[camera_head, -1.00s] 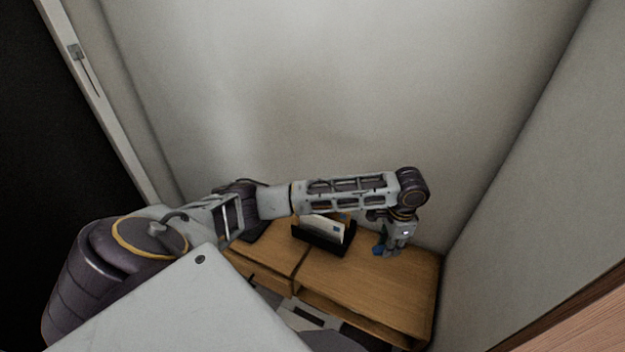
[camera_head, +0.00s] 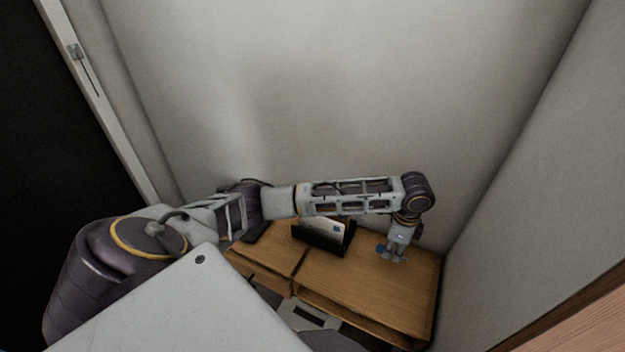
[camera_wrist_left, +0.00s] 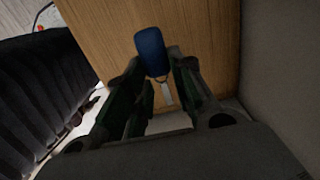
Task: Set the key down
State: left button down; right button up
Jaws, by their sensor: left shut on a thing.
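The key shows in the left wrist view as a dark blue fob (camera_wrist_left: 152,50) with a small metal ring and a pale tag (camera_wrist_left: 166,95) hanging from it. My left gripper (camera_wrist_left: 158,78) is shut on the key, with the fob sticking out past the fingertips. In the head view the left gripper (camera_head: 391,252) points down over the right part of the wooden table (camera_head: 350,290), and a bit of the blue key (camera_head: 380,248) shows at its fingers. I cannot tell whether the key touches the tabletop. My right gripper is not in view.
A black letter holder (camera_head: 320,240) with pale envelopes (camera_head: 328,226) stands on the table left of the gripper. Walls close in behind and at the right. The table's front right part is clear.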

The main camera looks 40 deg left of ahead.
pick_arm(q)
jog(key=shift+f, duration=0.15)
dwell(0.3)
send_over(385, 272)
jog(key=shift+s+f, duration=0.1)
jog(key=shift+f, duration=2.9)
jog(key=shift+f, duration=1.9)
jog(key=shift+f+p, duration=0.1)
jog(key=shift+p, duration=0.2)
jog(key=c, duration=1.2)
grip_release()
notch_tip(385, 272, up, 12)
jog(key=shift+r, duration=0.15)
